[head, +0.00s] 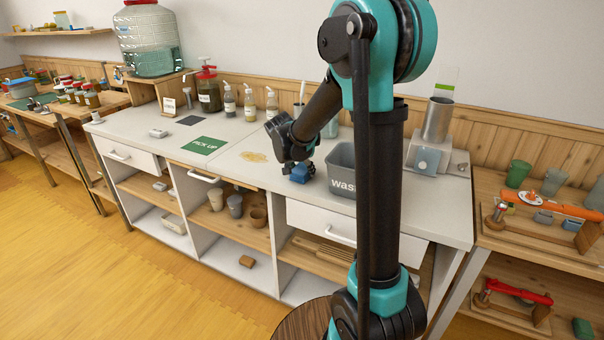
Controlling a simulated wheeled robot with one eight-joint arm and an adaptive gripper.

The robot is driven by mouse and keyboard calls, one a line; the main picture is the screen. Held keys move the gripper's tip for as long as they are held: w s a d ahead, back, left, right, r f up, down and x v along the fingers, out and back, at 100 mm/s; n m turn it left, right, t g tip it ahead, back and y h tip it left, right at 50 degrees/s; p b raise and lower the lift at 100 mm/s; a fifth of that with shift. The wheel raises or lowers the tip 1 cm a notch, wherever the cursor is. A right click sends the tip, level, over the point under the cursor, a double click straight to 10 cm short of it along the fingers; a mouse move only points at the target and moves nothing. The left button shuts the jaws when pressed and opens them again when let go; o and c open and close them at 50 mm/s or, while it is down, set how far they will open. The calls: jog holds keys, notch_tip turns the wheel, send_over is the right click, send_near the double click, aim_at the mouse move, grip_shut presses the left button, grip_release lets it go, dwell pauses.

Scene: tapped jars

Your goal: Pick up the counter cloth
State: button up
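A small crumpled blue thing, which looks like the counter cloth (299,175), is on or just above the white counter (236,170), left of a grey bin. My gripper (299,166) points down directly over it, with its fingertips at or very near the blue material. The fingers are small, dark and partly hidden by my wrist, so I cannot tell whether they are open or closed around the cloth. I also cannot tell whether the cloth touches the counter.
The grey bin (342,181) marked "WASH" stands close right of my gripper. A yellowish spill (254,157) lies to the left. Beyond it are a green "PICK UP" mat (204,145) and several bottles (249,103) at the back. A metal-cylinder appliance (437,120) stands at right.

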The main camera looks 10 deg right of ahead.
aim_at(302, 168)
jog(key=c, duration=0.5)
jog(key=shift+r, duration=0.1)
jog(key=shift+c, duration=0.2)
notch_tip(302, 168, up, 20)
jog(key=o, duration=0.6)
jog(key=c, duration=0.5)
